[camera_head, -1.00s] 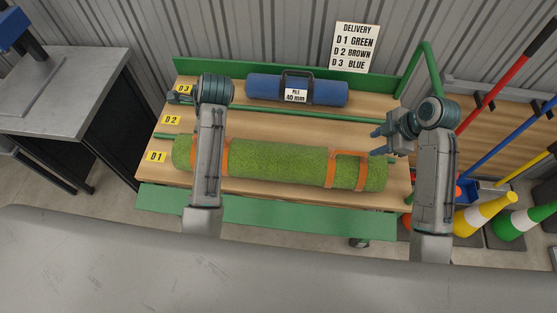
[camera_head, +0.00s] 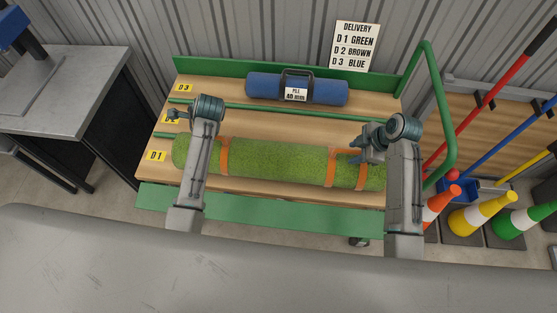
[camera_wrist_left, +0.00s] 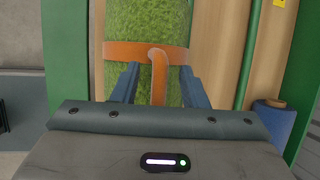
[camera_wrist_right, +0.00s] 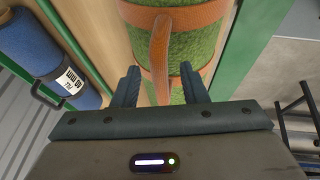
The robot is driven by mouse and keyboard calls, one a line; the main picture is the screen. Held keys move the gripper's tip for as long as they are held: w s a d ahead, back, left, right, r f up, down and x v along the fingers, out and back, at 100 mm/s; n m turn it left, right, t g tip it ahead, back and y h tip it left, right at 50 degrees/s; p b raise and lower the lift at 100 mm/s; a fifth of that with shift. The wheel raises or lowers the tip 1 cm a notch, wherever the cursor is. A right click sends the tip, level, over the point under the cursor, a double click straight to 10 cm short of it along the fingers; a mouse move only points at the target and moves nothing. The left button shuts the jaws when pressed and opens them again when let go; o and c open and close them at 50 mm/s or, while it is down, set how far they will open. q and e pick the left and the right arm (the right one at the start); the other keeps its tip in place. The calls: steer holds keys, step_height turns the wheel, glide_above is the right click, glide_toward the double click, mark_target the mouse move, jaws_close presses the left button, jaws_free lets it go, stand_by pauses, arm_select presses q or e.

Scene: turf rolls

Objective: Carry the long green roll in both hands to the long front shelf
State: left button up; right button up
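The long green roll (camera_head: 280,162) lies along the D1 lane of the slatted wooden shelf, with orange straps and strap handles near both ends. My left gripper (camera_head: 172,114) is over its left part; in the left wrist view its fingers (camera_wrist_left: 158,84) are open on either side of an orange strap handle (camera_wrist_left: 157,68), with gaps visible. My right gripper (camera_head: 354,150) is over the right end; in the right wrist view its open fingers (camera_wrist_right: 160,86) stand either side of the other handle (camera_wrist_right: 160,45). I cannot tell whether the fingers reach below the handles.
A blue roll (camera_head: 318,90) with a dark handle lies in the D3 lane behind. A green rail (camera_head: 443,95) stands at the shelf's right end. Cones (camera_head: 482,212) and coloured poles are on the right. A grey table (camera_head: 75,95) stands at the left. The D2 lane looks empty.

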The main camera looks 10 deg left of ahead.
arm_select(q)
steer(key=shift+a+f, duration=0.15)
steer(key=shift+f, duration=0.15)
arm_select(e)
steer(key=shift+a+f, duration=0.15)
steer(key=shift+f, duration=0.15)
arm_select(q)
steer(key=shift+c, duration=0.2)
arm_select(e)
steer(key=shift+c, duration=0.2)
arm_select(q)
jaws_close()
arm_select(e)
jaws_close()
arm_select(q)
steer(key=shift+r, duration=0.1)
arm_select(e)
steer(key=shift+w+r, duration=0.1)
